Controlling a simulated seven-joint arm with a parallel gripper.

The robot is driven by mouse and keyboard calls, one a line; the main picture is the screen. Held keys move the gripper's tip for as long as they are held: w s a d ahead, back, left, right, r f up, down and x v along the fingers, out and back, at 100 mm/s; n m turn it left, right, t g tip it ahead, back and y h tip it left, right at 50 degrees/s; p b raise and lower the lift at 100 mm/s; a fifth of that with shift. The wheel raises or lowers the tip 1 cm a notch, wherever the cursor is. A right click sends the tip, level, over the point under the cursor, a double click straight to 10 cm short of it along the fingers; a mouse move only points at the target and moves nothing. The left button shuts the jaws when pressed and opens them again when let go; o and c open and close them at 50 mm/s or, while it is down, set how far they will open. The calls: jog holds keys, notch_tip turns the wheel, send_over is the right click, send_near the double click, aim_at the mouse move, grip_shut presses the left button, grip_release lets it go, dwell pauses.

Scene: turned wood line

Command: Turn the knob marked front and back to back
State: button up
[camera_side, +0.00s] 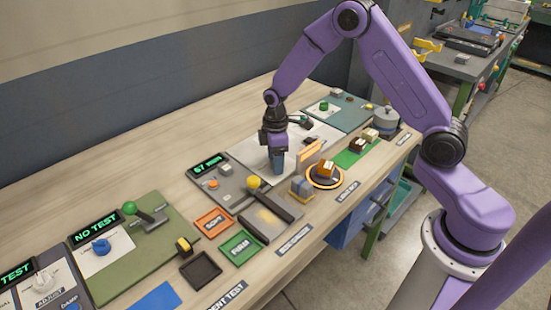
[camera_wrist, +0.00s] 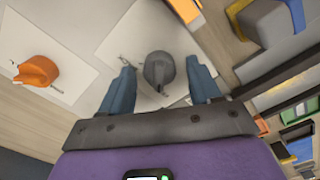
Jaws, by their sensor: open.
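A grey knob (camera_wrist: 158,72) stands on a white plate in the wrist view, between my fingers. My gripper (camera_wrist: 161,86) is open, with one blue finger on each side of the knob and visible space beside it. Small markings lie beside the knob, too small to read, so I cannot tell which side is front or back. In the side view my gripper (camera_side: 277,166) points down over the white plate (camera_side: 247,150) and hides the knob. An orange knob (camera_wrist: 36,72) sits on a white plate to the left in the wrist view.
An upright orange panel (camera_side: 310,151) stands close to the right of my gripper. A grey panel with a yellow-knobbed lever (camera_side: 254,182) lies in front of it. A round orange-rimmed stand (camera_side: 325,184) holds a block. A green panel (camera_side: 160,235) lies at lower left.

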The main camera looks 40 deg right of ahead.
jog(key=c, duration=1)
jog(key=shift+c, duration=0.2)
jog(key=shift+m, duration=0.3)
jog(key=m, duration=0.3)
jog(key=shift+m, duration=0.4)
jog(key=m, duration=0.4)
jog(key=shift+m, duration=0.3)
jog(key=m, duration=0.4)
jog(key=shift+d, duration=0.1)
jog(key=shift+m, duration=2.5)
